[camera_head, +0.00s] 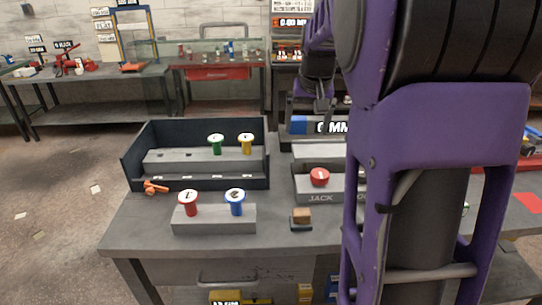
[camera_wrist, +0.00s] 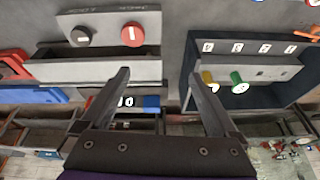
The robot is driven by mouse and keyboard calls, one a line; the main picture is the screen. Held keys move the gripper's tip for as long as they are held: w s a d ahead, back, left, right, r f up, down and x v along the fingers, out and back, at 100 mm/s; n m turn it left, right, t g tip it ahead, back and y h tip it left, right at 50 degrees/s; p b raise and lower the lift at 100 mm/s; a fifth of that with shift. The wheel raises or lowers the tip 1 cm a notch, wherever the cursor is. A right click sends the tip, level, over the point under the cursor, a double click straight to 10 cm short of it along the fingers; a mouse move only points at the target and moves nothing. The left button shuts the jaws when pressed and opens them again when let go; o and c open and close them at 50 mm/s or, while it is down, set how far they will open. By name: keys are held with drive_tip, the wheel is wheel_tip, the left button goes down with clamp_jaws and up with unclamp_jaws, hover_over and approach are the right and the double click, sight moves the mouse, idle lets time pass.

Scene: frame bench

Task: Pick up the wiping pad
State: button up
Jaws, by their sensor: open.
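A small block with a brown top and a dark base (camera_head: 301,217), which looks like the wiping pad, lies on the grey bench (camera_head: 275,255) near its front, right of the red and blue spools. I cannot make it out in the wrist view. My gripper (camera_wrist: 157,73) is open and empty in the wrist view, its two fingers spread wide. In the head view my gripper (camera_head: 322,104) is small and dark, above the back of the bench, beyond the pad and well apart from it.
A grey block holds a red spool (camera_head: 189,202) and a blue spool (camera_head: 236,201) left of the pad. A dark open box (camera_head: 131,176) with green and yellow spools stands behind. A block marked JACK (camera_head: 311,197) bears a red knob. An orange item (camera_head: 154,187) lies at left.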

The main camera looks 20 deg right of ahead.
drive_tip(key=s+a+f+n+g, duration=0.1)
drive_tip(key=s+a+f+g, duration=0.1)
drive_tip(key=s+f+g, duration=0.3)
drive_tip(key=t+b, duration=0.1)
drive_tip(key=b, duration=0.1)
hover_over(302, 211)
drive_tip(key=shift+y, duration=0.4)
drive_tip(key=f, duration=1.1)
drive_tip(key=shift+w+d, duration=0.1)
drive_tip(key=shift+w, duration=0.2)
drive_tip(key=shift+s+f+b, duration=0.15)
drive_tip(key=shift+f+b, duration=0.05)
drive_tip(key=shift+f, duration=1.25)
drive_tip(key=shift+s+f+b, duration=0.15)
drive_tip(key=shift+f+b, duration=0.05)
drive_tip(key=shift+f, duration=1.2)
clamp_jaws()
wheel_tip(302, 211, up, 10)
drive_tip(key=shift+r+p, duration=0.1)
drive_tip(key=shift+p, duration=0.75)
